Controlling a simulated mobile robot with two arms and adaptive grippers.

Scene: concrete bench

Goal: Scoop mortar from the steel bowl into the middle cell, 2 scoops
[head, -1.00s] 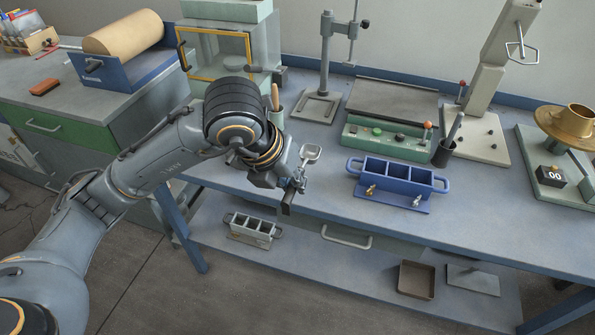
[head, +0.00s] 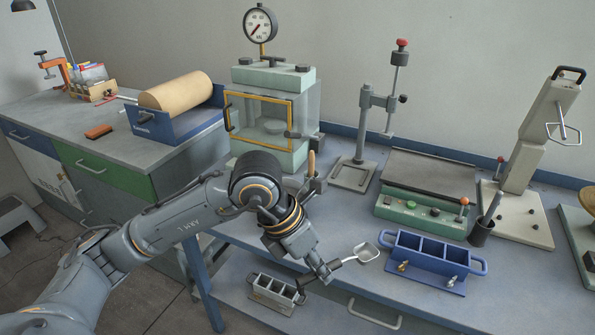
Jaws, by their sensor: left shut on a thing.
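My left gripper (head: 322,272) is shut on the handle of a small scoop (head: 366,252). Whether the pan holds mortar is too small to tell. The mould stands on the bench near its front edge, with its middle cell (head: 432,248) between the two others. The cells look dark inside, and I cannot make out their contents. I cannot make out the steel bowl. My right gripper is out of view.
Behind the mould stand a green control box (head: 420,214) and a dark cup with a tool (head: 481,233). A grey stand (head: 358,170) and a glass-fronted chamber (head: 268,115) are further back.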

